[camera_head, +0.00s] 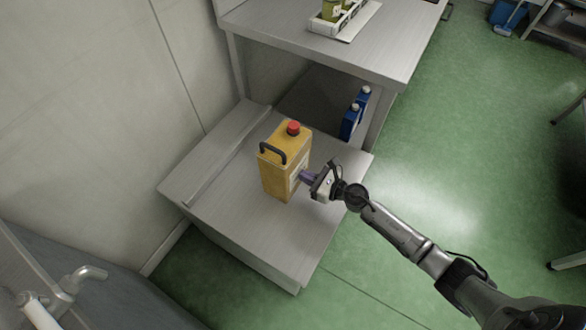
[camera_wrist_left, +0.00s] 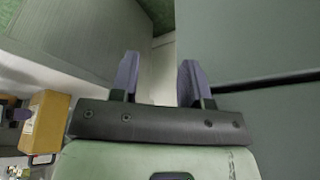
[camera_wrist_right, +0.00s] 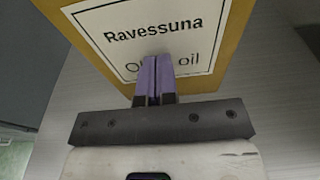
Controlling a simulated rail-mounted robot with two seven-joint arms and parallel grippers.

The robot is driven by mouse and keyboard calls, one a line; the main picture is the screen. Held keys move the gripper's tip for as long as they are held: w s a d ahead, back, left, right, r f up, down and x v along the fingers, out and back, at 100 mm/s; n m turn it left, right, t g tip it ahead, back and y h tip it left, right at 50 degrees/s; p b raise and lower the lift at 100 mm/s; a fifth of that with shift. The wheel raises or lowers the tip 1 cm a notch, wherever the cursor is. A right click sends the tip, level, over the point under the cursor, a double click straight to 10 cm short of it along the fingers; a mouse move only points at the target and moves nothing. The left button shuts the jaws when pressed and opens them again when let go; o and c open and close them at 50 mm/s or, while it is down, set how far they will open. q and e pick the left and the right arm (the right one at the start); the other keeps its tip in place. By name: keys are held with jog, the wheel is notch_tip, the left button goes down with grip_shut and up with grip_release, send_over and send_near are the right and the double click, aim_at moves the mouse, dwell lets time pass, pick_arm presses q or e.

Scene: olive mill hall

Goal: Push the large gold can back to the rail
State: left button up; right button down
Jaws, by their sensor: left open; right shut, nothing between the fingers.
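The large gold can (camera_head: 285,168) stands upright on a low metal platform (camera_head: 235,225), with a red cap and dark handle on top. A raised rail (camera_head: 215,163) runs along the platform's wall side. Bare surface shows between can and rail. My right gripper (camera_head: 305,177) is shut and empty, its fingertips at the can's labelled face, on the side away from the rail. In the right wrist view they overlap the label (camera_wrist_right: 145,35); contact is not certain. My open left gripper (camera_wrist_left: 156,80) is empty, away from the can (camera_wrist_left: 45,122) in the left wrist view.
A higher metal table (camera_head: 340,40) behind carries a white tray (camera_head: 345,25) with bottles. Blue containers (camera_head: 353,118) stand beneath that table, behind the can. The wall (camera_head: 90,120) is left of the platform; green floor (camera_head: 440,170) is open at right.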

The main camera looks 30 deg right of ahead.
aim_at(296, 172)
jog(key=shift+r+x, duration=0.2)
jog(key=shift+x, duration=0.9)
jog(key=shift+r+x, duration=0.15)
jog(key=shift+x, duration=1)
jog(key=shift+s+d, duration=0.15)
jog(key=shift+s, duration=0.25)
jog(key=v, duration=0.5)
jog(key=shift+f, duration=0.45)
jog(key=shift+s+d+b, duration=0.3)
jog(key=shift+s, duration=0.1)
jog(key=shift+s+r, duration=0.1)
jog(key=shift+r, duration=0.1)
